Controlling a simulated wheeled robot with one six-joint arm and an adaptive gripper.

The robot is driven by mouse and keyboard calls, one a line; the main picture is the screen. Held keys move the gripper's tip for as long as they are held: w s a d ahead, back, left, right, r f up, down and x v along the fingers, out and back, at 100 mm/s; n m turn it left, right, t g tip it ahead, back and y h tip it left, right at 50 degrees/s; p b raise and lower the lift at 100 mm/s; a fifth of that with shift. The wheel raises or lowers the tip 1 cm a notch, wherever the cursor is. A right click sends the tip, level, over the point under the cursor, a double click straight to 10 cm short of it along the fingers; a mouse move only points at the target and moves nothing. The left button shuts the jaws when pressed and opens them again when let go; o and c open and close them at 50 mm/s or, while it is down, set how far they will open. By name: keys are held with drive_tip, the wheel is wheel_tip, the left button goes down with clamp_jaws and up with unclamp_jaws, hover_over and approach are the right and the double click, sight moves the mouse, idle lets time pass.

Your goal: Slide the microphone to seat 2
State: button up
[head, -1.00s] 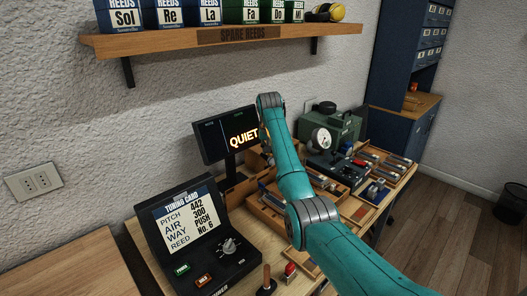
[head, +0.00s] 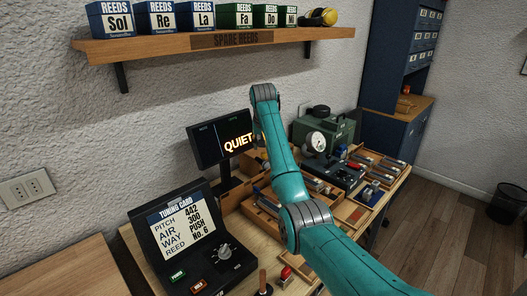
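I cannot make out the microphone or seat 2 in the head view. My teal arm reaches in from the lower right across the wooden workbench (head: 146,262) and covers part of it. My gripper does not show; the end of the arm is hidden behind its own links. A dark display (head: 222,140) reading "QUIET" stands just left of the arm. A tuning card console (head: 190,240) with a knob and green and red buttons stands at the front left of the bench.
A green machine with a round gauge (head: 316,140) stands behind the arm to the right. Wooden trays (head: 374,178) of parts lie at the bench's right end. A wooden-handled tool (head: 263,281) and a red-topped item (head: 286,273) are near the front. A shelf (head: 150,48) hangs above.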

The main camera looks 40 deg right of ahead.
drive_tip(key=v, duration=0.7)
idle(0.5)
